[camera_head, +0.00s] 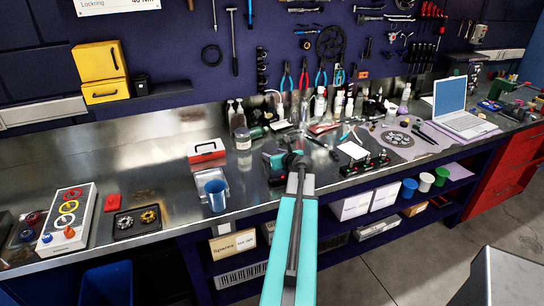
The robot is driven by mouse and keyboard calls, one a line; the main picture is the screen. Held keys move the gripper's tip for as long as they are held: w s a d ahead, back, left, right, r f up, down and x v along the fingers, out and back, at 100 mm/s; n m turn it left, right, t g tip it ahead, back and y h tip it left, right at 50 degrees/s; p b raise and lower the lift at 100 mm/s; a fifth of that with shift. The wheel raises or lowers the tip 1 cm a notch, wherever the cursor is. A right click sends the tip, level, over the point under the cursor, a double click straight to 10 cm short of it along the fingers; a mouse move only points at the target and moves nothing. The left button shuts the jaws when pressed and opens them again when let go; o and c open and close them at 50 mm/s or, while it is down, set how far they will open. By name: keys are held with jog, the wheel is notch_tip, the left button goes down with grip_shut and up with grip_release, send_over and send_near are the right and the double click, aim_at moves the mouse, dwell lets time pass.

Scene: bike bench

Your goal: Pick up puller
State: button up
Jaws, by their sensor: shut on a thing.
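My arm reaches from the bottom of the head view up to the bench. My gripper (286,161) is at its far end, over the front part of the metal bench top (245,185). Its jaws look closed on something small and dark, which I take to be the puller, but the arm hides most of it. I cannot make out the held thing's shape or whether it is clear of the bench.
A blue cup (216,195) and a red-and-white box (206,152) stand left of my gripper. A black stand (365,163) is close on the right. A laptop (462,113) is farther right. Bottles (320,104) stand behind. Tools hang on the wall.

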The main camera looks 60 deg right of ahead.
jog(key=shift+r, duration=0.2)
jog(key=shift+r+b, duration=0.35)
jog(key=shift+r, duration=1.15)
jog(key=s+a, duration=0.1)
jog(key=s, duration=0.1)
jog(key=s+a+b, duration=0.1)
jog(key=s+a, duration=0.3)
jog(key=shift+s+a+r+b, duration=0.1)
jog(key=shift+a+r+b, duration=0.1)
jog(key=shift+r+b, duration=0.2)
jog(key=b, duration=0.2)
jog(key=shift+s+a+f+b, duration=0.1)
jog(key=shift+s+a+b, duration=0.1)
jog(key=shift+b, duration=0.1)
jog(key=s+a+b, duration=0.1)
jog(key=b, duration=0.4)
jog(key=shift+s+a, duration=0.1)
jog(key=shift+s, duration=0.1)
jog(key=shift+s+b, duration=0.15)
jog(key=shift+b, duration=0.65)
jog(key=b, duration=0.4)
jog(key=shift+s+a, duration=0.25)
jog(key=b, duration=0.2)
jog(key=s+a+b, duration=0.1)
jog(key=b, duration=0.2)
jog(key=shift+r, duration=0.2)
